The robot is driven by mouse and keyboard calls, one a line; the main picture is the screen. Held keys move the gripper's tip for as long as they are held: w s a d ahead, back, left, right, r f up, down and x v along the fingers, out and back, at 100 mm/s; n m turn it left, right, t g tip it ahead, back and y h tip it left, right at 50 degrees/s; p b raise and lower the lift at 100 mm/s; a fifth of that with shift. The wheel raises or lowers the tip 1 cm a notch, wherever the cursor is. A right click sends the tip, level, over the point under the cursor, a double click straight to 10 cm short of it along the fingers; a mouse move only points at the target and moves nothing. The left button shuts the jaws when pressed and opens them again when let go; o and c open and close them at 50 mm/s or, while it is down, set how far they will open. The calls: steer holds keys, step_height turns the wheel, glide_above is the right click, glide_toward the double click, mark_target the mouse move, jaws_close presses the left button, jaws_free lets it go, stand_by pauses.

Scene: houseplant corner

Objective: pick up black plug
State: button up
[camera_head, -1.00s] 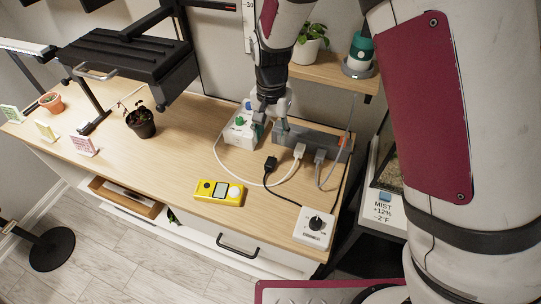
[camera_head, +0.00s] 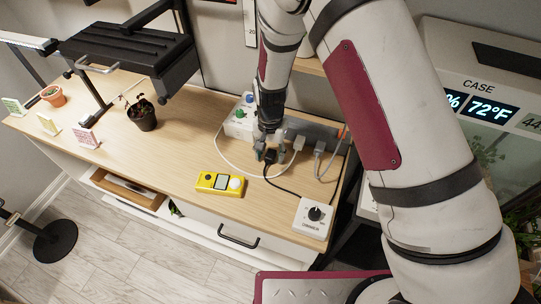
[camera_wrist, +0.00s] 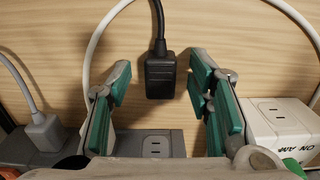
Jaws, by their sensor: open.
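The black plug (camera_wrist: 161,77) lies on the wooden table in the wrist view, its cord running up and away from it. It also shows in the head view (camera_head: 271,157), right beside my gripper. My gripper (camera_wrist: 160,100) is open, with one green-padded finger on each side of the plug and gaps between the pads and the plug. In the head view my gripper (camera_head: 264,152) points down at the table close to the plug. I cannot tell how high the fingertips are above the table.
A grey power strip (camera_wrist: 180,141) and a white control box (camera_wrist: 275,120) lie close to my fingers. A white plug (camera_head: 298,144) and a grey plug (camera_head: 319,148) sit at the strip. A yellow meter (camera_head: 220,184) and a white dimmer (camera_head: 313,216) lie nearer the front edge.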

jaws_close()
steer(key=shift+r, duration=0.1)
